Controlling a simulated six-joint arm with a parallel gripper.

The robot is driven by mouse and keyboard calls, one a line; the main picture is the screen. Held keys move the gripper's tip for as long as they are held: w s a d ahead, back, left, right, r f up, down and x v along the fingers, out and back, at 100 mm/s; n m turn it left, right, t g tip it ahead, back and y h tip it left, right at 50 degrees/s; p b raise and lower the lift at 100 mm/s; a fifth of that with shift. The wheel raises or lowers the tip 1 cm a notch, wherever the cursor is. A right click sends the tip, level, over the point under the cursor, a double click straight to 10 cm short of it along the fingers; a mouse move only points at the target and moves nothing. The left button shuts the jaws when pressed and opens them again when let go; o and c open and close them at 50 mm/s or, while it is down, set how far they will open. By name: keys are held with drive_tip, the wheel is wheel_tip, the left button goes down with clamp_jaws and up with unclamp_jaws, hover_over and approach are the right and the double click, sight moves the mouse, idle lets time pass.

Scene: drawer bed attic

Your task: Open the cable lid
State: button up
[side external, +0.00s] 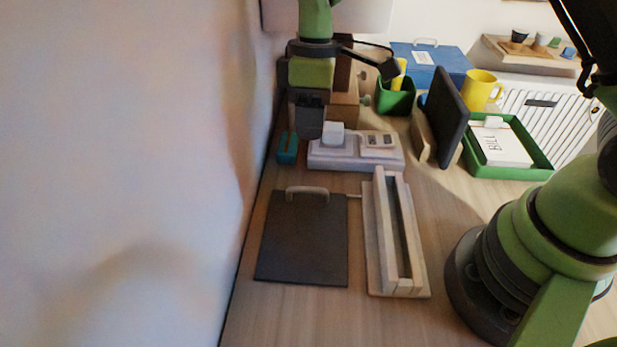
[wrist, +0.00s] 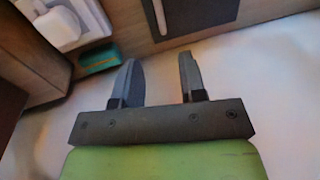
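The cable lid (side external: 303,245) is a dark flat square panel lying flush on the desk, with a pale bar handle (side external: 307,190) along its far edge. In the wrist view part of the lid (wrist: 208,14) and its handle (wrist: 160,16) show at the top edge. My gripper (side external: 310,128) is above the desk, farther back than the lid and near the wall, not touching the handle. In the wrist view my gripper (wrist: 158,64) has its two fingers spread apart with nothing between them.
A pale platform (side external: 357,158) with a white block and a teal piece (side external: 287,149) sit below my gripper. A slotted wooden rail (side external: 398,240) lies right of the lid. A dark upright panel (side external: 447,115) and green tray (side external: 540,172) stand further right. The wall is close on the left.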

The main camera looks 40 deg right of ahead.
drive_tip(key=f, duration=0.2)
approach(305, 226)
drive_tip(key=shift+n, duration=0.3)
drive_tip(key=w+d+f, duration=0.2)
drive_tip(key=f, duration=0.1)
drive_tip(key=w+f, duration=0.1)
drive_tip(key=f, duration=0.1)
drive_tip(key=shift+d, duration=0.4)
clamp_jaws()
